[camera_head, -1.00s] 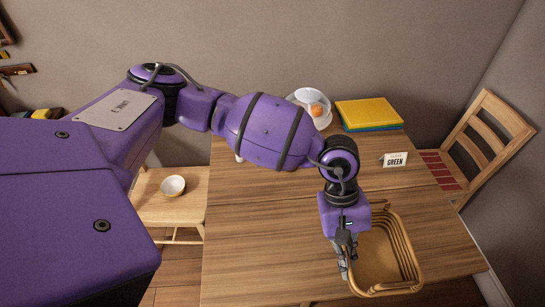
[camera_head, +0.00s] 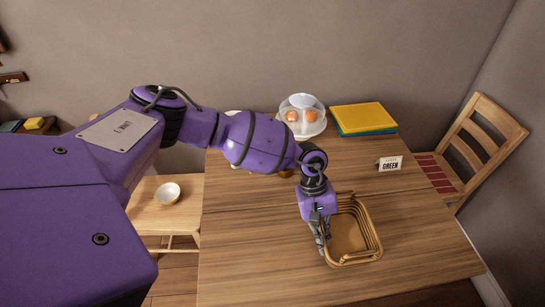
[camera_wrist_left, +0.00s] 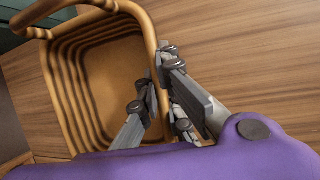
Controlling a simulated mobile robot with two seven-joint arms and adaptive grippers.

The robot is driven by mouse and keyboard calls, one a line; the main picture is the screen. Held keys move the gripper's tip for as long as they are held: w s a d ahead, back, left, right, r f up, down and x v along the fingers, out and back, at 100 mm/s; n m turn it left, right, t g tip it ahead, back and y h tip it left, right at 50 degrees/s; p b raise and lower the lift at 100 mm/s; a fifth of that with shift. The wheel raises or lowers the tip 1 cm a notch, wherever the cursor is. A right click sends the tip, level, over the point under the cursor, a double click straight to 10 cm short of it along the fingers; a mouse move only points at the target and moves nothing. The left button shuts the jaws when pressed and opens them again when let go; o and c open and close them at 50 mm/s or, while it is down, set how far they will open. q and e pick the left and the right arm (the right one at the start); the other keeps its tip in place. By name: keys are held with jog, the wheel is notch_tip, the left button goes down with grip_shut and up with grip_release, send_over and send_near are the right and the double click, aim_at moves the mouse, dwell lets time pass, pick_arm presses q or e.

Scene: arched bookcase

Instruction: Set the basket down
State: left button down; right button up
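The wicker basket (camera_head: 372,230) is an empty tan rectangular basket over the front right part of the wooden table (camera_head: 260,240). It looks upright and is on or very close to the tabletop; I cannot tell if it touches. My left gripper (camera_head: 322,240) is at its left wall. In the left wrist view the fingers (camera_wrist_left: 158,75) straddle the basket's rim (camera_wrist_left: 152,30), one inside and one outside, and look closed on it. My right gripper is not in view.
A clear dome (camera_head: 302,110) with orange round items stands at the back. A yellow book (camera_head: 363,116) lies on a blue one. A "GREEN" sign (camera_head: 390,164) stands right of centre. A chair (camera_head: 470,150) is at right. The front left tabletop is clear.

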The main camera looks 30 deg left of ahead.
pick_arm(q)
jog(key=shift+w+a+f, duration=0.15)
jog(key=shift+f, duration=1.7)
jog(key=c, duration=2)
grip_release()
jog(key=shift+o, duration=0.3)
jog(key=v, duration=1.2)
jog(key=shift+r+b, duration=0.2)
jog(key=shift+b, duration=0.25)
